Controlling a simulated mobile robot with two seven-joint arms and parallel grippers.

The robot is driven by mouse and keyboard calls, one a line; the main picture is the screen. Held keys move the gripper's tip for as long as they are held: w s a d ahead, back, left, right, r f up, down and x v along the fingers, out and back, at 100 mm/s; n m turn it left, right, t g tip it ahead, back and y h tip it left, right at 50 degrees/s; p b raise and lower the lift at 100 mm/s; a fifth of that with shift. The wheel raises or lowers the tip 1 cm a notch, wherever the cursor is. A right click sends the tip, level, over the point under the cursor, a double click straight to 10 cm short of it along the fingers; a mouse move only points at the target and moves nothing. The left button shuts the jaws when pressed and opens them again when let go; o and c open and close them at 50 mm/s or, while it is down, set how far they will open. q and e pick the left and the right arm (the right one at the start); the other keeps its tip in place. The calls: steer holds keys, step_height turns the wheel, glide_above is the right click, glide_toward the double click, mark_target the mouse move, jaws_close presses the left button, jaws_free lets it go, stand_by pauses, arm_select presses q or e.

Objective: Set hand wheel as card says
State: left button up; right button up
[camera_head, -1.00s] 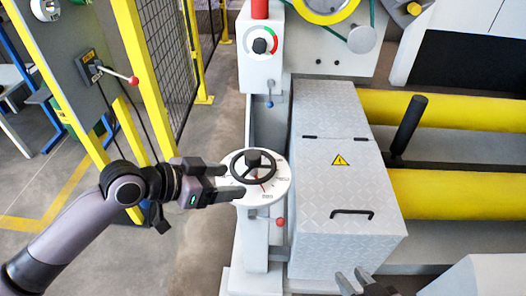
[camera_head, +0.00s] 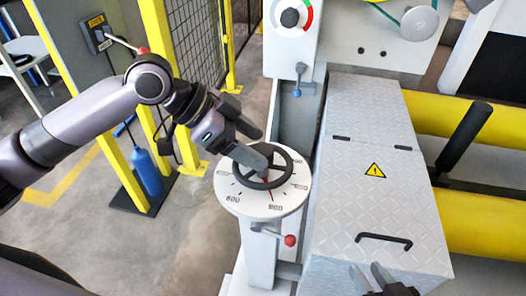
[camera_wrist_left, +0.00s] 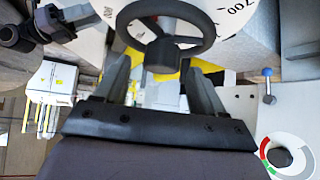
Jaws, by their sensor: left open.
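The black hand wheel (camera_head: 283,181) sits on a white round dial plate (camera_head: 240,204) with printed numbers, 800 and 900 among them, and a red mark near its front. My left gripper (camera_head: 259,147) is open at the wheel's far left side, one finger overlapping the rim. In the left wrist view the wheel (camera_wrist_left: 196,18) is just ahead of the open left gripper (camera_wrist_left: 160,70), with a dark knob (camera_wrist_left: 161,55) between the fingertips; contact cannot be told. Part of the wheel is hidden by a finger. My right gripper (camera_head: 368,272) is at the bottom edge, fingers apart. No readable card shows.
A grey metal box (camera_head: 370,215) with a warning sign stands right of the wheel. A red-tipped lever (camera_head: 289,240) is below the dial. A blue-tipped lever (camera_head: 298,80) and a coloured gauge (camera_head: 290,17) are above it. Yellow posts (camera_head: 155,60) and mesh stand at left.

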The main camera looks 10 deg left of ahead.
arm_select(q)
steer(key=shift+x, duration=1.4)
arm_select(e)
steer(key=shift+w+a+f, duration=0.15)
steer(key=shift+a, duration=0.2)
